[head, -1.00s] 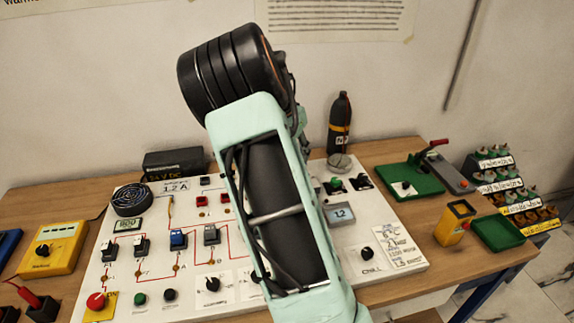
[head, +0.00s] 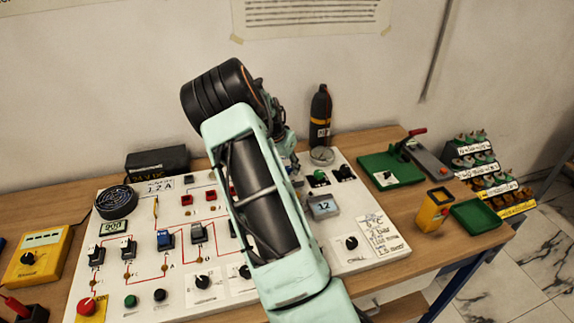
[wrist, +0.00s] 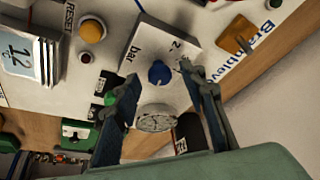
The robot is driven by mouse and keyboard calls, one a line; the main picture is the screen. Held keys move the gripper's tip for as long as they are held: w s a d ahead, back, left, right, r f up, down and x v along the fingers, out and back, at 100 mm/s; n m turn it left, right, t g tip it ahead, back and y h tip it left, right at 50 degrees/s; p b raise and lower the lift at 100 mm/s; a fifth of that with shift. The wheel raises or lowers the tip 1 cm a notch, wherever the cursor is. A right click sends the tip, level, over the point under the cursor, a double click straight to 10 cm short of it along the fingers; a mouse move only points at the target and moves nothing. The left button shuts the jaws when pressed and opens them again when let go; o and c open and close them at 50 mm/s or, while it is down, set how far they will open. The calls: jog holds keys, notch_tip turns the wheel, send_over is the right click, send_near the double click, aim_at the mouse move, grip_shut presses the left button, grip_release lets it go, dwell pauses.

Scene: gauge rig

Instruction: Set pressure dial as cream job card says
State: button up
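The pressure dial is a blue knob (wrist: 159,73) on a white plate marked "bar" in the wrist view. My gripper (wrist: 160,80) is open, with one dark finger on either side of the knob in the picture; I cannot tell whether they touch it. A round gauge (wrist: 157,118) shows between the fingers. In the head view my arm hides the dial and fingertips. A cream card with handwriting (head: 382,237) lies at the panel's right end; one line seems to mention bar, but its number is hard to read.
The white panel (head: 150,283) carries switches and knobs. A "12" display (head: 323,206) stands right of my arm; it also shows in the wrist view (wrist: 20,52). A dark bottle (head: 320,112) stands behind. A green tray (head: 475,214) and yellow holder (head: 434,212) are farther right.

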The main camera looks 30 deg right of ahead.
grip_shut()
